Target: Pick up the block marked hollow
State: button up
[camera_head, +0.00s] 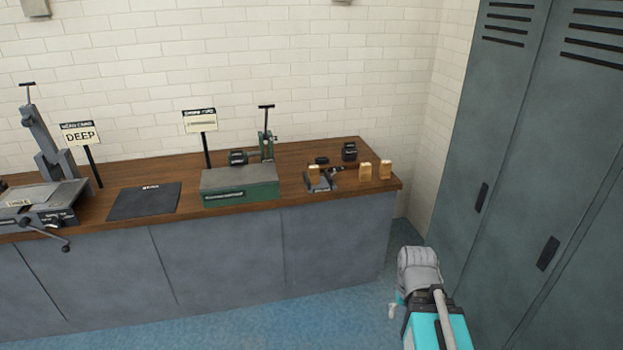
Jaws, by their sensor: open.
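My arm shows at the lower right, well short of the bench, but no gripper fingers can be made out.
The workbench (330,150) has a green box-like base (240,183), a black mat (145,201), a "DEEP" sign (80,135) and a second sign (200,121). Small dark items (349,151) lie behind the blocks. Grey lockers (540,170) stand at the right. Blue floor (330,310) is clear in front.

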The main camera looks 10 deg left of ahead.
aim_at(313, 171)
jog(key=u, duration=2.65)
jog(key=i, duration=2.1)
